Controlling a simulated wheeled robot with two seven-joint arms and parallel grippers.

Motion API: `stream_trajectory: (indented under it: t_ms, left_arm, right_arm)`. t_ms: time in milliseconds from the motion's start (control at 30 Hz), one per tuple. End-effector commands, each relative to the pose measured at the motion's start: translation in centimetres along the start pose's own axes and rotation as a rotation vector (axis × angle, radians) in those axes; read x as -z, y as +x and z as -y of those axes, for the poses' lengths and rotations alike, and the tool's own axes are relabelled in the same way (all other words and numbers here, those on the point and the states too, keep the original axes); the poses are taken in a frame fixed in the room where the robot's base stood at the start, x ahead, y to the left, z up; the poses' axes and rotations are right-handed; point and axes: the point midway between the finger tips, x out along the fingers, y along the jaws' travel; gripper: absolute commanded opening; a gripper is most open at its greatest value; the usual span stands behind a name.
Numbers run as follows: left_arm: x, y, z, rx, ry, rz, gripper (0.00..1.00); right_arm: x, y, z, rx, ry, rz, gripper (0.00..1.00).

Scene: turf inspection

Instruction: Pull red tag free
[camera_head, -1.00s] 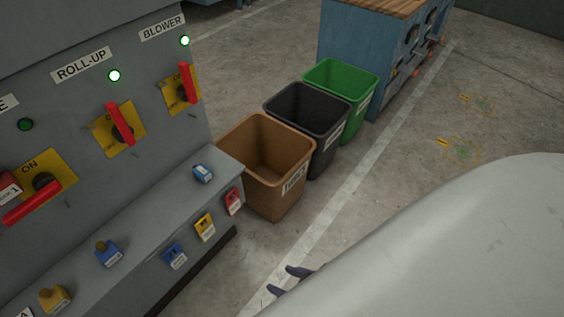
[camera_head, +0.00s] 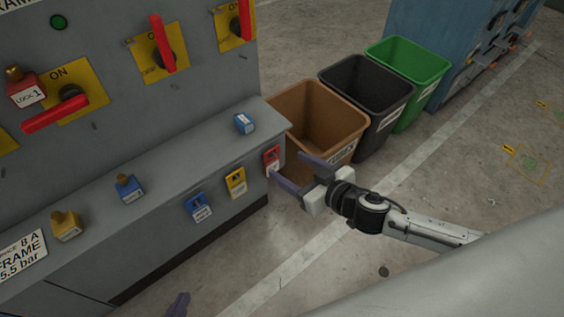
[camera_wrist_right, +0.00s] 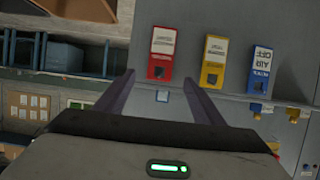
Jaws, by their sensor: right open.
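The red tag (camera_head: 272,158) hangs on the front face of the grey ledge, at its right end by the brown bin. In the right wrist view the red tag (camera_wrist_right: 162,52) hangs upside down, ahead of my fingers. My right gripper (camera_head: 287,168) is open and empty, its fingers pointing at the ledge near the tag. In the wrist view the gap between my right fingertips (camera_wrist_right: 159,80) lines up with the tag's lower part; I cannot tell whether they touch it. A purple finger of my left gripper (camera_head: 178,305) shows at the bottom edge; the rest is hidden.
A yellow tag (camera_head: 236,183) and a blue tag (camera_head: 199,206) hang left of the red one. A blue padlock (camera_head: 245,124) lies on the ledge (camera_head: 175,155). Brown (camera_head: 318,110), black (camera_head: 368,90) and green (camera_head: 410,65) bins stand right of the cabinet.

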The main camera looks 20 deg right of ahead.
Motion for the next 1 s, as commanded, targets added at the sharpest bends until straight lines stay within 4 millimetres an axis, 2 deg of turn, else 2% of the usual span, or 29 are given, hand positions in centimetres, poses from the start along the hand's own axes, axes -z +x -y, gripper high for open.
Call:
stream_trajectory:
  t_ms: [100,333,500,767,867,1000]
  left_arm:
    - [-0.2,0.2,0.0,0.000,0.000,-0.001,0.00]
    - [-0.4,0.5,0.0,0.000,-0.001,0.000,0.00]
    - [-0.4,0.5,0.1,-0.001,-0.001,-0.001,0.00]
    - [-0.3,0.5,0.1,0.000,-0.001,-0.002,0.00]
    - [-0.3,0.5,0.1,0.000,-0.001,-0.002,0.00]
    - [-0.3,0.6,0.1,0.000,-0.001,-0.002,0.00]
  right_arm:
    - [0.1,2.4,0.0,0.000,-0.001,-0.003,0.62]
    - [0.0,5.6,0.0,-0.001,0.001,0.000,0.62]
    - [0.0,6.5,0.1,0.000,0.000,0.000,0.62]
    - [0.0,6.6,0.1,0.001,0.001,0.001,0.62]
    - [0.0,6.6,0.1,0.000,0.001,0.001,0.49]
    - [0.0,6.5,0.1,0.000,0.001,0.001,0.25]
